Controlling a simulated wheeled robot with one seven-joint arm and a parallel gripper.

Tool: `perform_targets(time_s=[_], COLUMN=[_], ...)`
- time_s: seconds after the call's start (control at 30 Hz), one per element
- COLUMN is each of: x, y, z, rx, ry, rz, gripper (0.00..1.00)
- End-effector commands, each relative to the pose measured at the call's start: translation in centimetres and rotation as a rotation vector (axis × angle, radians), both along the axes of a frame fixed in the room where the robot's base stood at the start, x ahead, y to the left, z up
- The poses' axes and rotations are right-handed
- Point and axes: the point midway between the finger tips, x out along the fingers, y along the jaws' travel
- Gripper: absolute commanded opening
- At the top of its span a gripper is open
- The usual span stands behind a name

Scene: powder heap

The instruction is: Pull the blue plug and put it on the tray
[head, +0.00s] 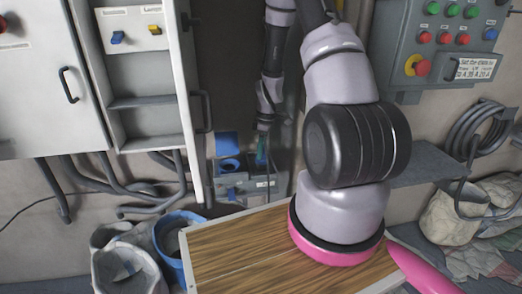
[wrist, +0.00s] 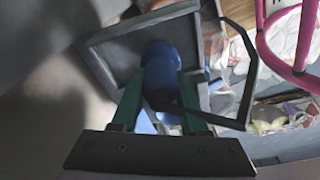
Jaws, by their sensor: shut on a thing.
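My gripper (head: 262,150) points down at the grey socket box (head: 262,184) low on the back wall. In the wrist view its two green fingers (wrist: 161,82) are shut on the blue plug (wrist: 161,62), one on each side. A dark square frame (wrist: 108,52) lies behind the plug. I cannot tell whether the plug is still seated or free. In the head view the fingers and the box hide the plug. I cannot identify the tray for certain; a flat grey shelf (head: 426,166) is to the right of my arm.
An open blue socket cover (head: 227,143) is left of my gripper. A cabinet door (head: 184,100) stands open farther left. A wooden board (head: 235,250) lies in front, with a blue bucket (head: 180,230) beside it. A button panel (head: 452,45) hangs at the upper right.

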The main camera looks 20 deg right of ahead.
Motion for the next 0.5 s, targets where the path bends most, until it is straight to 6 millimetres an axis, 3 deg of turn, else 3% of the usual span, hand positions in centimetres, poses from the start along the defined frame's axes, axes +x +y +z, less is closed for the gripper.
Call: perform_targets(time_s=[0.37, 0.4, 0.5], x=[0.0, 0.0, 0.01], y=[-0.01, -0.01, 0.0], z=[-0.27, -0.3, -0.28], rx=[0.0, 0.0, 0.0], ry=[0.0, 0.0, 0.0], rz=[0.0, 0.0, 0.0], gripper=[0.0, 0.48, 0.79])
